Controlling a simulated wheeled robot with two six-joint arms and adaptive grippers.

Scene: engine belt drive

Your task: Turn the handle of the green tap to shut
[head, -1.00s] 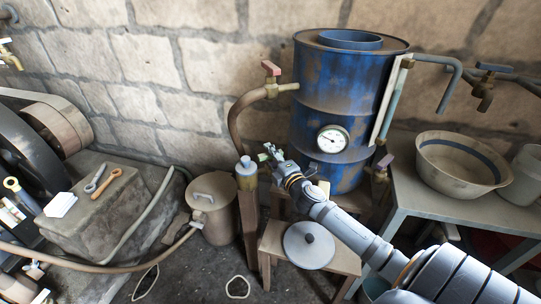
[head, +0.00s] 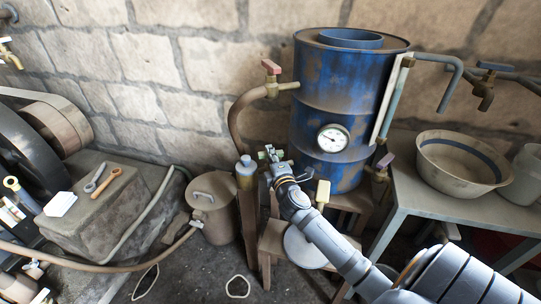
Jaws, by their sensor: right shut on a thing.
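The green tap's handle (head: 268,154) shows as small green patches at the tip of my right gripper, in front of the wall and left of the blue drum (head: 345,110). My right gripper (head: 274,161) is shut on this handle. The gripper and wrist hide most of the tap, so its body and the handle's exact angle cannot be made out. My right arm reaches in from the lower right. My left gripper is not in view.
A red-handled tap (head: 271,68) sits on the drum's left side. A blue-grey capped post (head: 245,168) stands close left of my gripper. A pale yellow handle (head: 322,194) and round lid (head: 304,248) are beside my forearm. A bowl (head: 460,163) stands on the right table.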

